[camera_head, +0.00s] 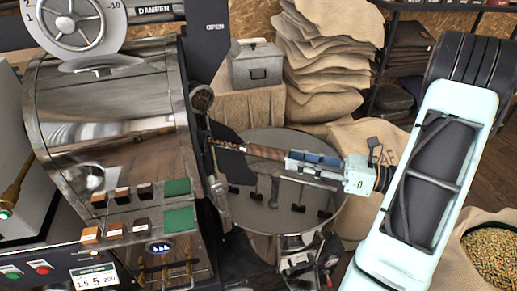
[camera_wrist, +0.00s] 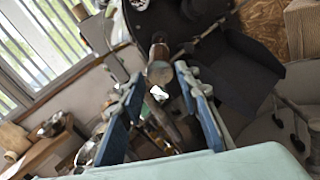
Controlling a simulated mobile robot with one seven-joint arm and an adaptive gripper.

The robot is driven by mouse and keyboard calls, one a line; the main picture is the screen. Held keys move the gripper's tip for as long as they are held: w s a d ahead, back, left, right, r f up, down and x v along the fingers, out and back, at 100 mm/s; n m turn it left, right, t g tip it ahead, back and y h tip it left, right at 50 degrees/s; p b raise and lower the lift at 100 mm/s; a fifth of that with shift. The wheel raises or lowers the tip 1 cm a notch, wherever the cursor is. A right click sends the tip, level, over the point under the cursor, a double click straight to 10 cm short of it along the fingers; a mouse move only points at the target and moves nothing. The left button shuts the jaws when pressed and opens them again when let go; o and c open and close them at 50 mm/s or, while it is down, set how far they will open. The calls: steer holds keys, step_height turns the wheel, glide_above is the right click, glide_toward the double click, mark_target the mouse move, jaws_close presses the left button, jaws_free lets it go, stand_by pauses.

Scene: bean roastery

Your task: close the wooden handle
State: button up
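The wooden handle (camera_head: 264,152) is a brown grip on a thin metal rod. It sticks out to the right from the front of the metal roaster drum (camera_head: 110,115). My gripper (camera_head: 290,158) comes in from the right, its fingers pointing left with the tips by the handle's outer end. In the wrist view my gripper (camera_wrist: 158,82) has its two blue fingers spread apart. The handle (camera_wrist: 159,72) appears in line with the gap between them; I cannot tell whether it touches either finger.
A round cooling tray (camera_head: 285,210) lies below my gripper. Burlap sacks (camera_head: 320,60) and a grey metal box (camera_head: 255,65) stand behind. An open sack of beans (camera_head: 492,255) is at lower right. The roaster's button panel (camera_head: 140,210) is at left.

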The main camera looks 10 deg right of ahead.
stand_by(0.3)
steer(key=shift+d+r, duration=0.1)
steer(key=c, duration=0.7)
steer(key=shift+d+r, duration=0.2)
steer(key=shift+d, duration=0.05)
jaws_close()
steer(key=s+d+r+n+g+h+p, duration=0.25)
steer(key=s+d+r+h, duration=0.3)
steer(key=d+r, duration=0.35)
steer(key=shift+n+g, duration=0.25)
steer(key=x, duration=1.2)
steer(key=shift+w, duration=0.3)
steer(key=shift+w+a+f+p, duration=0.15)
steer(key=shift+w+a+p, duration=0.15)
steer(key=shift+a, duration=0.15)
